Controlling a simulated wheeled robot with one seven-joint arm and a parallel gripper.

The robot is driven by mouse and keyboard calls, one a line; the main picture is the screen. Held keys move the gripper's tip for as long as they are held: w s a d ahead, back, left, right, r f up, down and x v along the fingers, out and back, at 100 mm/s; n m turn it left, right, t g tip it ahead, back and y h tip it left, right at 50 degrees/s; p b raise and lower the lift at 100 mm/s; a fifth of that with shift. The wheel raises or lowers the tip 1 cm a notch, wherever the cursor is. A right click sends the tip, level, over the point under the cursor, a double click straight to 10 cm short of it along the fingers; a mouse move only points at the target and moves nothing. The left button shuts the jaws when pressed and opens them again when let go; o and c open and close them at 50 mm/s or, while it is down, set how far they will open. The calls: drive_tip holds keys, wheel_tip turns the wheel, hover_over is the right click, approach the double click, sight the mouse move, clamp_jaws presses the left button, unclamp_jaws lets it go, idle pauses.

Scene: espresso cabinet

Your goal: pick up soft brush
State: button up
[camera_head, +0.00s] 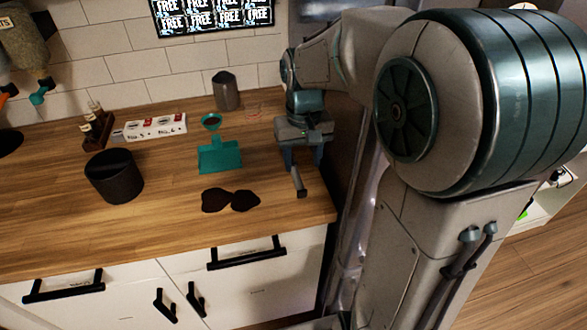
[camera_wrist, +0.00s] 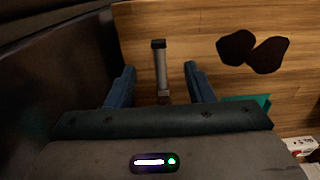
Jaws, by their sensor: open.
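The soft brush (camera_head: 298,182) lies on the wooden counter near its right end; only part of it shows below my gripper in the head view. In the wrist view the brush (camera_wrist: 161,68) is a slim grey handle with a black end, pointing away from me. My gripper (camera_head: 302,163) is open above the brush. In the wrist view the two blue fingers of the gripper (camera_wrist: 160,72) stand on either side of the handle with a gap on both sides. The brush's near end is partly hidden by the gripper body.
Dark brown patches (camera_head: 216,200) lie left of the brush. A teal dustpan (camera_head: 220,158) lies behind them. A black container (camera_head: 114,177), a white power strip (camera_head: 155,127) and a dark metal cup (camera_head: 225,91) stand farther left or back. A dark upright surface (camera_wrist: 60,70) is close on the gripper's left.

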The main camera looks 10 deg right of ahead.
sight(302, 191)
wheel_tip(302, 191, down, 10)
drive_tip(key=shift+d, duration=0.1)
clamp_jaws()
idle(0.5)
